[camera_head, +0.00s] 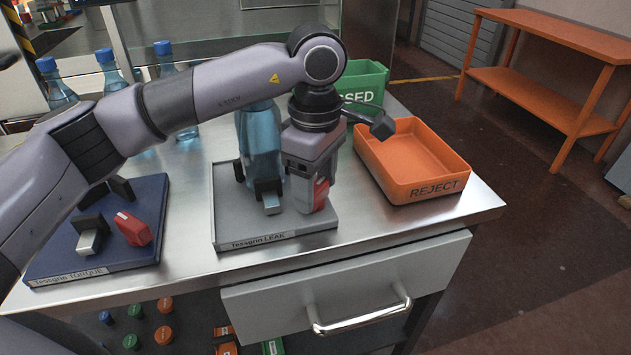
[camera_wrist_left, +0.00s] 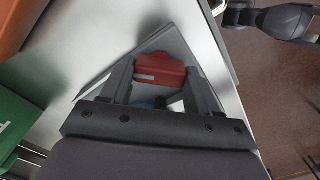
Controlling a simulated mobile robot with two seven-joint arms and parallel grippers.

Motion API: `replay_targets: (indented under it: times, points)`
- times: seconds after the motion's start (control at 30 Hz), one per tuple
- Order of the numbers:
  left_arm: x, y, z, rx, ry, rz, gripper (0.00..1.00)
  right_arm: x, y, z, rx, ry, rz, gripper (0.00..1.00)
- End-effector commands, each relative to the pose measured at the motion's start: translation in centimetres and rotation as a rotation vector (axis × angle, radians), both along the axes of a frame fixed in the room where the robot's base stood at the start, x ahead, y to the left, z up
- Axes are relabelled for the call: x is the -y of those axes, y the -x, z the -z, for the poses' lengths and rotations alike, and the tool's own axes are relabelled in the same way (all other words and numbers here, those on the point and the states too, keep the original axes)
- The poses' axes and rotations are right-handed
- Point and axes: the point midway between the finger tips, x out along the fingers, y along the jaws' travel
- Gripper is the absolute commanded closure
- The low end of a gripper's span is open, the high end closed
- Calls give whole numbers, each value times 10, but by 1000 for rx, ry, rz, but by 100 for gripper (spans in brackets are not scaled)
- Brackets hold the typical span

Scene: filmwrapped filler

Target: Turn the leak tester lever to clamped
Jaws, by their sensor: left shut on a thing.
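The leak tester (camera_head: 225,218) is a grey plate on the steel bench, with "LEAK" on its front label. A blue bottle (camera_head: 262,135) stands upright on it, behind a small silver-and-black block (camera_head: 269,198). The red lever (camera_head: 321,195) is at the tester's right side. My left gripper (camera_head: 314,190) points down over that side and is shut on the red lever. In the left wrist view the red lever (camera_wrist_left: 160,70) lies between the two fingers of the gripper (camera_wrist_left: 162,82). The gripper hides part of the lever and its mount. My right gripper is not in view.
An orange REJECT bin (camera_head: 415,190) stands right of the tester, with a green bin (camera_head: 366,82) behind. A blue torque tester (camera_head: 150,195) with its own red lever (camera_head: 133,229) is at left. Several bottles stand behind my arm. Bare bench lies in front of the REJECT bin.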

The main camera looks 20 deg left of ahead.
Motion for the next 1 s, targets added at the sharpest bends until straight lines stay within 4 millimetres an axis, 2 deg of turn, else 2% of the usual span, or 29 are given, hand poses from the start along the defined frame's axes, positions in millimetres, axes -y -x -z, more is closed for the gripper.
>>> replay_targets:
  times: [0.2, 0.23, 0.27, 0.53, 0.63, 1.0]
  points:
    - [1, -1, -2, 4, 3, 4, 70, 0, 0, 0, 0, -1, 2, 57]
    - [1, -1, -2, 4, 3, 5, 33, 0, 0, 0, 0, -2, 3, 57]
    - [1, -1, -2, 4, 3, 4, 29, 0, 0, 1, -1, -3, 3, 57]
    - [0, 0, -1, 3, 1, 2, 29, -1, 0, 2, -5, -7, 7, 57]
    - [0, 0, -7, 4, 1, 2, 29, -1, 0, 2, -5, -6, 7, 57]
    - [1, -1, -63, 5, 2, 2, 29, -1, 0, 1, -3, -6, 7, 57]
